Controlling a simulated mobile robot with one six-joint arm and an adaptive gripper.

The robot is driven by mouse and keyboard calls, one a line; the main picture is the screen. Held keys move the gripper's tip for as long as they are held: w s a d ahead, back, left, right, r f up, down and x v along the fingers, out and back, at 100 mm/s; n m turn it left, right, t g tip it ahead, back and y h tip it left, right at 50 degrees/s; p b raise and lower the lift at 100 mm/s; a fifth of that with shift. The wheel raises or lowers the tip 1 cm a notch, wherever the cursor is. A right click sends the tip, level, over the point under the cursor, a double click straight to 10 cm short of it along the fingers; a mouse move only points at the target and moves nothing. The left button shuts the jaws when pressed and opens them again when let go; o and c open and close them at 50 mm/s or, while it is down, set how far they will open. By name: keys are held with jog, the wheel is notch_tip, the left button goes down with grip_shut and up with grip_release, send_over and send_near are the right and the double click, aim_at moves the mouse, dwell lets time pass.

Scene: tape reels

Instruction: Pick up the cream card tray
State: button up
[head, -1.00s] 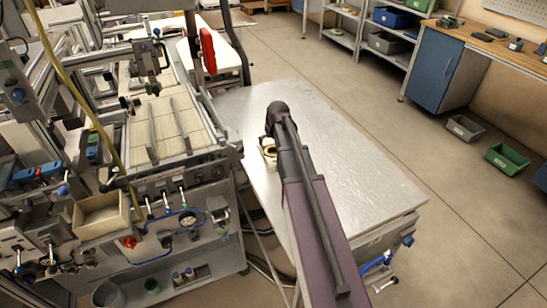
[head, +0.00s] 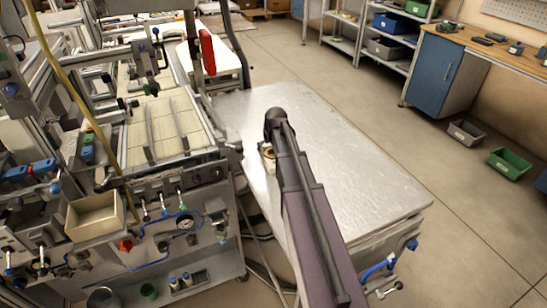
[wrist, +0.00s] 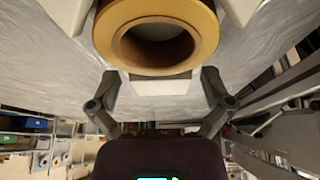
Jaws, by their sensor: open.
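A pale, cream-white tray (head: 269,166) lies on the metal table, mostly hidden behind my arm in the head view. In the wrist view its pale parts (wrist: 160,85) show around a yellow-brown tape reel (wrist: 158,35), which seems to rest on it. The reel is a thick ring with a dark hollow middle, cut off by the top edge. My gripper (wrist: 158,82) is open, its two dark fingers apart on either side of the tray's near pale part. I see nothing held, and I cannot tell whether the fingers touch the tray. In the head view the fingers are hidden.
The metal table (head: 350,175) is otherwise bare, with free room to the right. A machine with rails and knobs stands close on the left, bearing a cream open box (head: 93,218). A green bin (head: 509,163) and a grey bin (head: 466,132) stand on the floor.

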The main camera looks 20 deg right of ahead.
jog(key=c, duration=1.2)
jog(key=shift+r, duration=0.1)
jog(key=shift+r+p, duration=1.75)
jog(key=shift+p, duration=0.1)
jog(key=s+a, duration=0.1)
jog(key=s, duration=0.4)
jog(key=s+a+r+p, duration=0.1)
jog(key=s, duration=0.4)
jog(key=s+a, duration=0.1)
jog(key=s, duration=0.4)
jog(key=shift+s+a+r, duration=0.15)
jog(key=shift+s+a, duration=0.1)
jog(key=shift+s, duration=0.05)
